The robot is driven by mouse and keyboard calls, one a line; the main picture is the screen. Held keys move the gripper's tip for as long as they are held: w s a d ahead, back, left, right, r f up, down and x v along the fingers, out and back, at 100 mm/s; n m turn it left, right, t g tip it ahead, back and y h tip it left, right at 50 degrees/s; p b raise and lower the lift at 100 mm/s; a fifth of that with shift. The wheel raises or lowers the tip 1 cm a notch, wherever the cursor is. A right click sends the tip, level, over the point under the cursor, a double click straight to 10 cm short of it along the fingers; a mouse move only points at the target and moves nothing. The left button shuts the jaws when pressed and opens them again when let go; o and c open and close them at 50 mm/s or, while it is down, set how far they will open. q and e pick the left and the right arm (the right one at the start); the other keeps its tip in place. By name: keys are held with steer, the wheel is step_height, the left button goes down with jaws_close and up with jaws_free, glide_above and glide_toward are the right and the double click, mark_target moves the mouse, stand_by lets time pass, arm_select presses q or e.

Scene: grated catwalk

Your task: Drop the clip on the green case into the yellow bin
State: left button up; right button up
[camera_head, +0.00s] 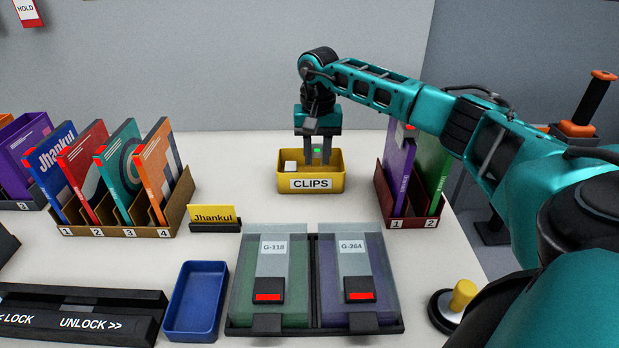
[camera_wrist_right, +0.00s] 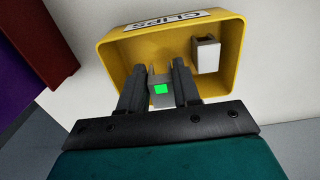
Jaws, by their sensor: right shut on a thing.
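The yellow bin (camera_head: 338,184), labelled CLIPS, stands at the back middle of the table and also shows in the wrist view (camera_wrist_right: 236,30). My right gripper (camera_head: 317,161) points down over the bin, its fingertips at or inside its opening. It is shut on a small grey clip (camera_wrist_right: 160,78) with a green light, between the fingers in the wrist view. A white block-like piece (camera_wrist_right: 205,54) lies in the bin beside the gripper. The green case (camera_head: 243,295), labelled G-118, lies at the front middle, with a red light on its black latch. My left gripper is not in view.
A purple case (camera_head: 384,275), labelled G-264, lies beside the green one. A red rack (camera_head: 405,220) with binders stands right of the bin; a brown rack (camera_head: 150,232) stands left. A blue tray (camera_head: 196,300) and a yellow-topped knob (camera_head: 463,294) are nearer.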

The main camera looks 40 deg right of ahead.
steer(key=o, duration=1.1)
steer(key=shift+r, duration=0.1)
step_height(320, 180, up, 13)
steer(key=shift+f+p, duration=0.1)
steer(key=shift+p, duration=0.3)
